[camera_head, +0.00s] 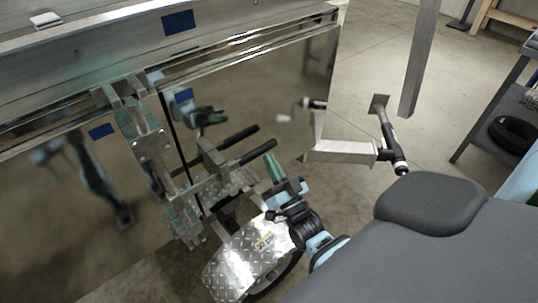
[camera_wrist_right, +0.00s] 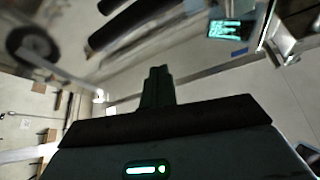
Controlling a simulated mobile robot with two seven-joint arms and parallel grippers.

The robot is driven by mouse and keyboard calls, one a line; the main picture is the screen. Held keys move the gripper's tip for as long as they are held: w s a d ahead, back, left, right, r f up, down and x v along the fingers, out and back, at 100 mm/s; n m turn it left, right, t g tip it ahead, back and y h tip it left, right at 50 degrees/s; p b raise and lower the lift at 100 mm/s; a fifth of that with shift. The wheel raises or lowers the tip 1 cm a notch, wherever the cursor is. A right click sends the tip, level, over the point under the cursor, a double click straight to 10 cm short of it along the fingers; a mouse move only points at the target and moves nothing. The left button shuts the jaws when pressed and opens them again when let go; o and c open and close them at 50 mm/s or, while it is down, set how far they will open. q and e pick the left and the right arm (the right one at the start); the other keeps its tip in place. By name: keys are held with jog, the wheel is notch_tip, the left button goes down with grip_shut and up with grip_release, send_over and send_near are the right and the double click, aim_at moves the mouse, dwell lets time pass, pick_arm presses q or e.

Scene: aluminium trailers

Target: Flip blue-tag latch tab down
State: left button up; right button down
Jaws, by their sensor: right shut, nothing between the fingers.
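A large blue tag (camera_head: 179,21) is on the trailer's upper rail. Smaller blue patches show lower on the mirror-like panel (camera_head: 270,90); I cannot tell tags from reflections. Metal latch hardware (camera_head: 152,143) hangs at the panel seam. A latch lever with a black grip (camera_head: 258,151) sticks out right, with a similar dark bar beside it, perhaps its reflection. My right gripper (camera_head: 272,166), with green fingers, is just below and right of that grip, apparently apart. In the right wrist view its fingers (camera_wrist_right: 157,85) are shut and empty. Which part is the tab is unclear. My left gripper is out of view.
A diamond-plate fender (camera_head: 245,258) over a wheel lies just below my right wrist. A metal bracket with a trailer jack (camera_head: 388,140) stands to the right. A shelf with a tyre (camera_head: 515,135) is at the far right. Concrete floor between is clear.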

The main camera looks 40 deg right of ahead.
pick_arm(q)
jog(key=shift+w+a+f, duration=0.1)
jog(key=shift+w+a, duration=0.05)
pick_arm(e)
jog(key=s+a, duration=0.4)
jog(key=s, duration=0.5)
jog(key=shift+a+f, duration=0.3)
jog(key=shift+f, duration=0.1)
jog(key=shift+f, duration=0.1)
